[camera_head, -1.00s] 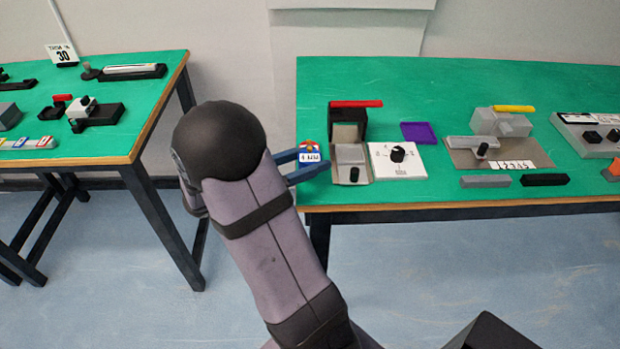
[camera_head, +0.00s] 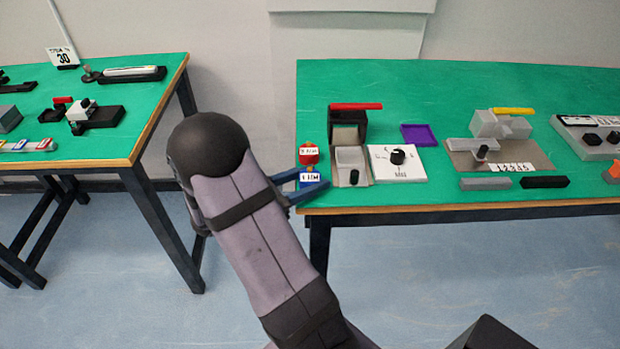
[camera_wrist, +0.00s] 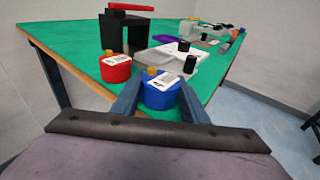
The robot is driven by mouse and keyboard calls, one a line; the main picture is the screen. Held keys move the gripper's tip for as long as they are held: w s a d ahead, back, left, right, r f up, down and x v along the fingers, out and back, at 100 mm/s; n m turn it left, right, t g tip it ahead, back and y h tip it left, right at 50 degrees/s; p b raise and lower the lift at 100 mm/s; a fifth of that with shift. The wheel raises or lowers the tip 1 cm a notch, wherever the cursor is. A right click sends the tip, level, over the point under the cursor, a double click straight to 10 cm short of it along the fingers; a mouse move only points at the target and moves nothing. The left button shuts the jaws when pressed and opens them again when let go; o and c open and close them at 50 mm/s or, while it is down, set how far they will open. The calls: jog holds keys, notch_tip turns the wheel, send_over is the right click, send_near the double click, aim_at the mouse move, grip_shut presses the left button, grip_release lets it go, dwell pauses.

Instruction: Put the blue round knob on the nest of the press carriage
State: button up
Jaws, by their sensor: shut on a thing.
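The blue round knob (camera_head: 309,181), with a white label and a tan stub on top, is between the fingers of my gripper (camera_head: 306,188). In the wrist view the blue knob (camera_wrist: 160,91) sits upright between both blue fingers, and my gripper (camera_wrist: 161,100) is shut on it. The press (camera_head: 347,120) is a black frame with a red bar, just right of and behind my gripper. Its light grey carriage (camera_head: 350,157) extends in front of the frame, with a small black knob at its front. Whether the blue knob touches the table is unclear.
A red round knob (camera_head: 309,155) stands just behind the blue one, left of the press. A white dial plate (camera_head: 397,171) and a purple tray (camera_head: 418,135) lie right of the press. The table's front edge (camera_head: 420,208) is close to my gripper.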

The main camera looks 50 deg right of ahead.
aim_at(300, 184)
jog(key=shift+f, duration=0.1)
jog(key=shift+f, duration=0.1)
jog(key=o, duration=1.1)
jog(key=shift+f+b, duration=0.1)
jog(key=shift+b, duration=0.4)
jog(key=shift+o, duration=0.2)
jog(key=v, duration=0.7)
jog(key=shift+w+a, duration=0.15)
